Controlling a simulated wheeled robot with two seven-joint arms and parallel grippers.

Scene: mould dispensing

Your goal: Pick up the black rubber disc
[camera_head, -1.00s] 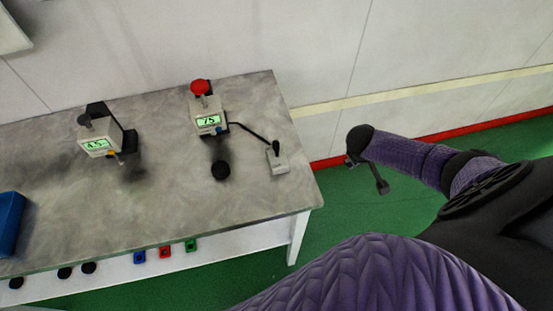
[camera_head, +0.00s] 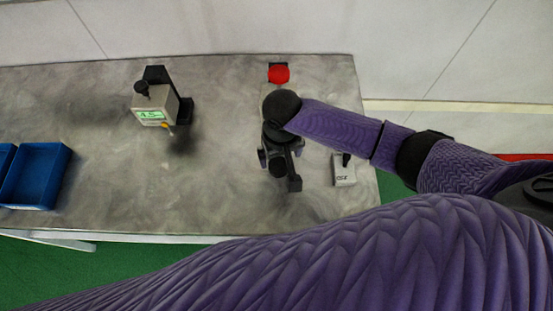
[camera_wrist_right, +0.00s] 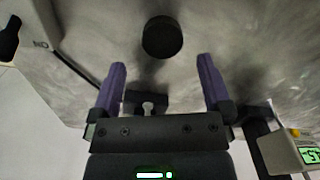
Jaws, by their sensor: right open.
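The black rubber disc (camera_wrist_right: 162,37) lies on the grey table in the right wrist view, near the top middle. It is just beyond my right gripper (camera_wrist_right: 160,78), roughly centred between the two purple fingers and apart from them. The fingers are spread wide with nothing between them. In the head view my right gripper (camera_head: 280,168) is over the table in front of the red-topped device; there the gripper and arm make the disc hard to tell apart. My left gripper is out of view.
A device with a green display (camera_head: 152,105) stands to the left. A small switch box (camera_head: 344,170) sits right of the gripper. Blue bins (camera_head: 38,176) are at far left. The table (camera_head: 225,130) between is clear.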

